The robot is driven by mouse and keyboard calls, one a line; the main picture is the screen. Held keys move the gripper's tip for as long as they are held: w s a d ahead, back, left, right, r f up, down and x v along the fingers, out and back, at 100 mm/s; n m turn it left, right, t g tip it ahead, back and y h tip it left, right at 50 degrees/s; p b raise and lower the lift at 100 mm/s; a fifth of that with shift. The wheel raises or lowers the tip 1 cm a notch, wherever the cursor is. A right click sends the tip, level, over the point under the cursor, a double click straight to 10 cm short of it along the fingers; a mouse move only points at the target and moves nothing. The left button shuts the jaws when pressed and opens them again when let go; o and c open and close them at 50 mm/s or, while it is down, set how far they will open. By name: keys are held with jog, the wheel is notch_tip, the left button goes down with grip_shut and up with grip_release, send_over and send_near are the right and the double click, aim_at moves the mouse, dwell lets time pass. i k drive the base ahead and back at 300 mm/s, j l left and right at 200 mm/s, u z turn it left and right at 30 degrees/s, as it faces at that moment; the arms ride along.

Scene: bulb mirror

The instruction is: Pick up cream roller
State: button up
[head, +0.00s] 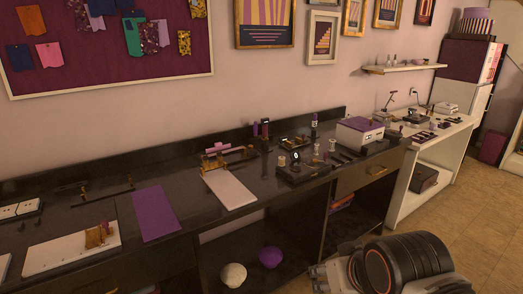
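I cannot make out a cream roller for certain. Several small spools or cylinders stand on the black counter (110,212), among them a pale one (332,146) and another pale one (281,161); they are too small to identify. A purple and brass device (222,156) sits at the back end of a white board (230,189). My gripper (322,277) is at the bottom, right of centre, in front of the counter and apart from these items. Its fingers are partly cut off by the frame edge, so its opening is unclear.
A purple mat (155,213) and a white board with brass pieces (70,252) lie on the left of the counter. A white box with a purple lid (360,133) stands at its right. Below are a cream ball (233,275) and purple ball (271,257). Floor (455,215) is clear at right.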

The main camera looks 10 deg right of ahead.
aim_at(316, 145)
jog(key=l+z, duration=0.2)
jog(key=l, duration=0.65)
jog(key=i+j, duration=0.15)
jog(key=i, duration=0.3)
jog(key=i+j, duration=0.2)
jog(key=i, duration=0.2)
jog(key=i+j, duration=0.15)
jog(key=i, duration=0.3)
jog(key=i+j+z, duration=0.1)
jog(key=i, duration=0.35)
jog(key=i+j, duration=0.3)
jog(key=i+l, duration=0.05)
jog(key=i, duration=0.05)
